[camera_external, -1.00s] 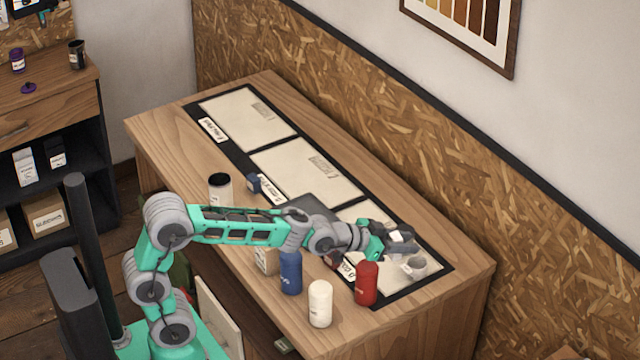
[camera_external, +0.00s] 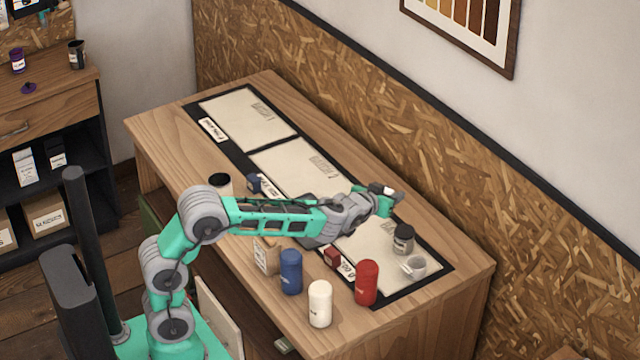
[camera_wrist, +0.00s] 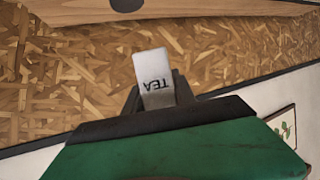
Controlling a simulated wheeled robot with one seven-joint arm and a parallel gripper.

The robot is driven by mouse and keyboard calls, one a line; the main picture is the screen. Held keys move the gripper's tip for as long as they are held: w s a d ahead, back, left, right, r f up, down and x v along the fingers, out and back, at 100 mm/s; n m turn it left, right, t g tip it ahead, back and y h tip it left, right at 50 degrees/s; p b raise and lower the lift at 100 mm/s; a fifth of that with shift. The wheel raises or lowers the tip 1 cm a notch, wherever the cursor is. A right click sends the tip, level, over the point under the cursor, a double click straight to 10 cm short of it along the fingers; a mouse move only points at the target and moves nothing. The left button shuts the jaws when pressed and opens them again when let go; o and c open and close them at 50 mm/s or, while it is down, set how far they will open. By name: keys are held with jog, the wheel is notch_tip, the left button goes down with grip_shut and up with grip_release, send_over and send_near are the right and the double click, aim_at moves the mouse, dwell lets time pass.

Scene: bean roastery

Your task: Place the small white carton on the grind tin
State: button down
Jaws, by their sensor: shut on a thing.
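My gripper (camera_external: 385,198) is shut on the small white carton (camera_wrist: 152,70), which reads "TEA" in the wrist view, where it appears upside down. A dark grey lidded jar with a pale label (camera_external: 403,240) stands upright on the right-hand pale panel, below and apart from my gripper.
A small clear cup (camera_external: 414,267) stands beside the dark jar. The far left panels (camera_external: 247,115) are clear.

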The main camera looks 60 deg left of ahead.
jog(key=w+f, duration=0.3)
jog(key=w+f+p, duration=0.1)
jog(key=w+f, duration=0.2)
jog(key=w, duration=0.1)
jog(key=shift+w+a+f+p, duration=0.1)
jog(key=shift+w+f+p, duration=0.15)
jog(key=shift+f+p, duration=0.1)
jog(key=f+p, duration=0.1)
jog(key=f, duration=0.2)
jog(key=shift+w+f, duration=0.2)
jog(key=shift+f, duration=0.15)
jog(key=shift+f, duration=0.15)
jog(key=c, duration=1)
grip_release()
